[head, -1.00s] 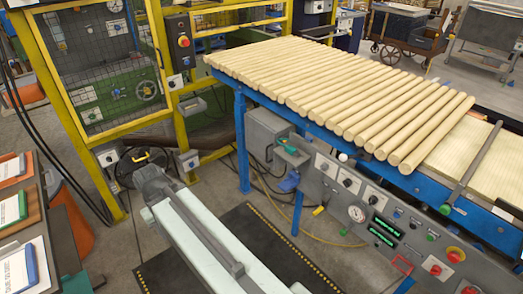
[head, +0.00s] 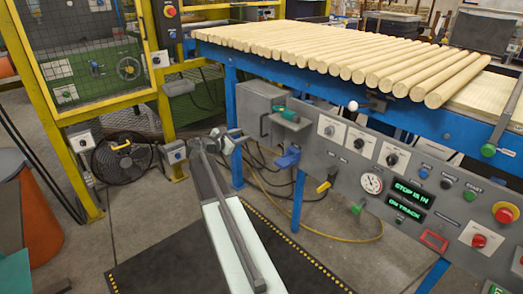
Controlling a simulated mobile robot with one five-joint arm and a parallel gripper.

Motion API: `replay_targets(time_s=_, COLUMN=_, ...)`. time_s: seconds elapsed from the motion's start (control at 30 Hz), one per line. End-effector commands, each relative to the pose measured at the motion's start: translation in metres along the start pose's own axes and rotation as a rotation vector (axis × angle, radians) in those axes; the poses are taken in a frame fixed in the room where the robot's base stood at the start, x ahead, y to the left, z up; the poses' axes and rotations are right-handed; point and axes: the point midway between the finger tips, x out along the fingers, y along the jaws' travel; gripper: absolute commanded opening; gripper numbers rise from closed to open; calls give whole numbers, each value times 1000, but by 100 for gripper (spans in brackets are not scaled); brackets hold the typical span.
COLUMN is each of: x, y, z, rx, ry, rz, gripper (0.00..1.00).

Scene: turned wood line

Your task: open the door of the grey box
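The grey box (head: 258,98) stands under the left end of the blue conveyor frame. Its front is partly covered by a grey bracket with a green cylinder (head: 290,115). I cannot clearly make out its door edge. My gripper (head: 222,138) is at the far end of my pale arm, below and left of the box in the picture. A gap to the box seems to remain, but the depth is hard to judge. The fingers are small and seen from behind, so their opening is unclear. I see nothing held.
A grey control panel (head: 400,190) with knobs, a gauge and buttons stands right of the box. Cables and a yellow hose (head: 340,240) hang below. A yellow fence (head: 165,100), a black fan (head: 122,158) and an orange cone (head: 35,210) are left. A dark mat (head: 165,265) covers the floor.

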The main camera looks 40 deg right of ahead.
Motion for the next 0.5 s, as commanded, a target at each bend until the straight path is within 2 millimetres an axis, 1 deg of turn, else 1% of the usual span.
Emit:
replay_targets(time_s=0.03, x=28, y=-3, z=-17, rx=-95, ry=-60, rz=16, gripper=34)
replay_targets(time_s=0.1, x=48, y=0, z=-9, rx=-216, ry=-131, rz=33, gripper=34)
replay_targets(time_s=0.13, x=54, y=2, z=-7, rx=-257, ry=-155, rz=38, gripper=34)
replay_targets(time_s=0.2, x=63, y=4, z=-1, rx=-326, ry=-194, rz=43, gripper=34)
replay_targets(time_s=0.3, x=67, y=6, z=6, rx=-370, ry=-219, rz=47, gripper=34)
replay_targets(time_s=0.43, x=68, y=7, z=9, rx=-375, ry=-221, rz=47, gripper=34)
replay_targets(time_s=0.5, x=72, y=7, z=10, rx=-373, ry=-220, rz=46, gripper=34)
